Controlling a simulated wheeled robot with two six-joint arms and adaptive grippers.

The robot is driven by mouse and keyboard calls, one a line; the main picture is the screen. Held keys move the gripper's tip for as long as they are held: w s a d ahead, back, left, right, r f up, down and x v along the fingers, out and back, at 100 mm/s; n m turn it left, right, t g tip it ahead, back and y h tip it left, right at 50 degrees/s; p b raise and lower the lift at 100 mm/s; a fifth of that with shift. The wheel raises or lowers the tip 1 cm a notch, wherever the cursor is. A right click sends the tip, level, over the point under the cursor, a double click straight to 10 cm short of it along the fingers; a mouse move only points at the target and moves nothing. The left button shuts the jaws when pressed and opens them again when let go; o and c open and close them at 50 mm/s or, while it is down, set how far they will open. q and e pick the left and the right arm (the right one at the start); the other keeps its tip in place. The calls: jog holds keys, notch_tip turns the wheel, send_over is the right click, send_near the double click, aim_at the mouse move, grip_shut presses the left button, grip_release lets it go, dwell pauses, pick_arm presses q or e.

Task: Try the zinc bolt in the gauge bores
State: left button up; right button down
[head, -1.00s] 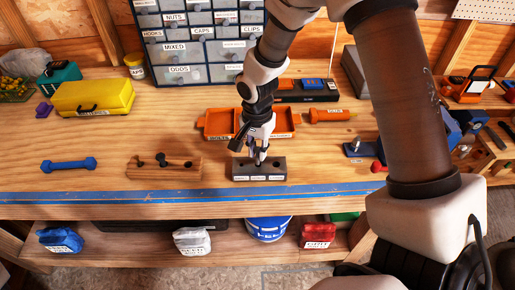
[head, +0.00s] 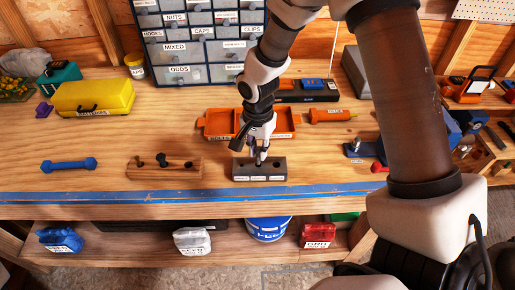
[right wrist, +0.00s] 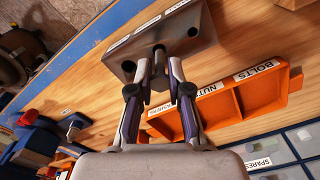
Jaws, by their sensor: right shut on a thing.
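The dark grey gauge block (head: 272,173) lies near the front edge of the workbench, white labels along its front face. In the right wrist view the gauge block (right wrist: 208,50) shows an open bore on each side of the middle one. My right gripper (head: 260,152) points down over the block, shut on the zinc bolt (right wrist: 159,52). The bolt is lined up with the middle bore; how deep its tip sits I cannot tell. The fingers hide much of it. A wooden rack (head: 180,172) to the left holds two dark bolts and has an empty hole. My left gripper is not in view.
An orange tray (head: 215,135) labelled for bolts, nuts and washers lies just behind the block. A blue dumbbell-shaped thing (head: 69,165) lies at left, and a yellow case (head: 93,98) behind it. Blue tape (head: 120,197) runs along the front edge. Bare bench lies between rack and block.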

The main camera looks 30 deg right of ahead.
aim_at(258, 163)
jog(key=shift+f+b, duration=1.45)
jog(key=shift+f, duration=0.4)
jog(key=c, duration=1)
grip_release()
jog(key=shift+r, duration=0.15)
notch_tip(258, 163, up, 12)
jog(key=shift+f, duration=0.1)
